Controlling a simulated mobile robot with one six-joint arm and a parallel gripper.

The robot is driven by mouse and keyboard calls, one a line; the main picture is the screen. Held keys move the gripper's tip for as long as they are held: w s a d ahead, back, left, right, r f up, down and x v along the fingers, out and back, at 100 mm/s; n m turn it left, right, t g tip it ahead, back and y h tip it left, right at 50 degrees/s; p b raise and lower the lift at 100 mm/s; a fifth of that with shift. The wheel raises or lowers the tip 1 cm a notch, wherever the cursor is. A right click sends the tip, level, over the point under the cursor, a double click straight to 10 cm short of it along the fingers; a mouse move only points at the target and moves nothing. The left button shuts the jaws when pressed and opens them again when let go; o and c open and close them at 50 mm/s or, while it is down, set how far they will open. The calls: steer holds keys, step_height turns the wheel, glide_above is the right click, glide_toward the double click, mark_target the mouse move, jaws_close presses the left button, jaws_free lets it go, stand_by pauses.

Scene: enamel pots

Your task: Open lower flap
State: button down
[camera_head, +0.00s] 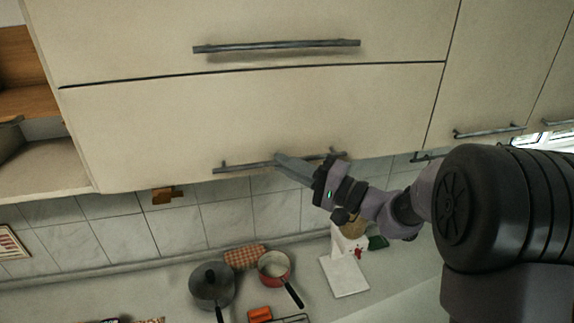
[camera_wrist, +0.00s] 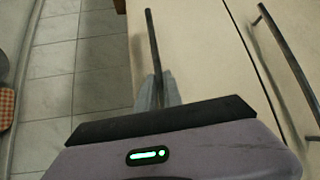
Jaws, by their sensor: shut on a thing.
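The lower flap (camera_head: 260,115) is a cream cabinet front below a thin dark seam. It looks closed, flush with the upper flap (camera_head: 250,25). Its grey bar handle (camera_head: 240,168) runs along its bottom edge. My gripper (camera_head: 282,160) reaches in from the right and is shut on this handle near its middle. In the wrist view the handle (camera_wrist: 152,40) runs between the fingers of my gripper (camera_wrist: 158,88), and the fingers hide part of it. The flap also shows in the wrist view (camera_wrist: 195,50).
The upper flap has its own handle (camera_head: 277,46). Cabinets with handles (camera_head: 489,131) continue at right, and an open shelf (camera_head: 45,165) is at left. On the counter below are a dark lidded pot (camera_head: 211,285), a red pan (camera_head: 275,267) and a white board (camera_head: 343,275).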

stand_by(0.3)
steer(key=s+d+r+m+g+h+p, duration=0.1)
steer(key=s+r+p, duration=0.4)
steer(key=r, duration=0.5)
steer(key=s+d+r+m+g+h+p, duration=0.2)
steer(key=s+d+r+m+h+p, duration=0.1)
steer(key=s+r, duration=0.6)
steer(key=shift+s+d+r+m+h+p, duration=0.3)
steer(key=shift+s+m+p, duration=0.4)
steer(key=shift+p, duration=0.45)
steer(key=shift+r, duration=0.1)
